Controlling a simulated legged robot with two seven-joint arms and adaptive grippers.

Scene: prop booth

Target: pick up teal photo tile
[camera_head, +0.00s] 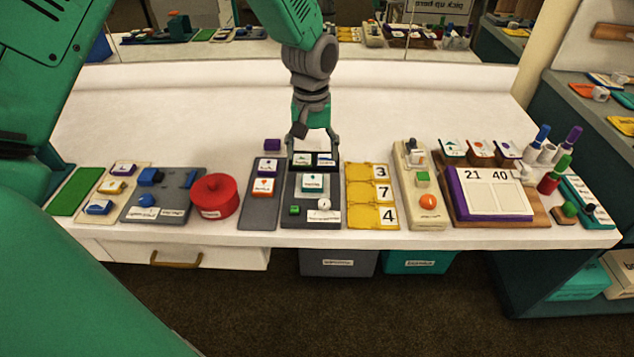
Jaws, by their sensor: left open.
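A small white-faced tile with a teal edge and a little picture, which looks like the teal photo tile (312,183), lies in the middle of a dark tray (290,218). My left gripper (313,148) points down over the far end of this tray, its two fingers spread. It is beyond the tile in the picture and appears empty. Two more picture tiles, a green-marked one (302,159) and a blue-marked one (325,160), sit at the tray's far end between the fingers in the picture. Whether the fingers touch anything there is unclear. My right gripper is out of view.
A grey tray (260,214) with purple and orange tiles stands close left, beside a red round pot (214,197). Yellow number cards (372,195) lie close right. Several more trays line the counter's front edge. The white counter (200,115) behind is mostly clear.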

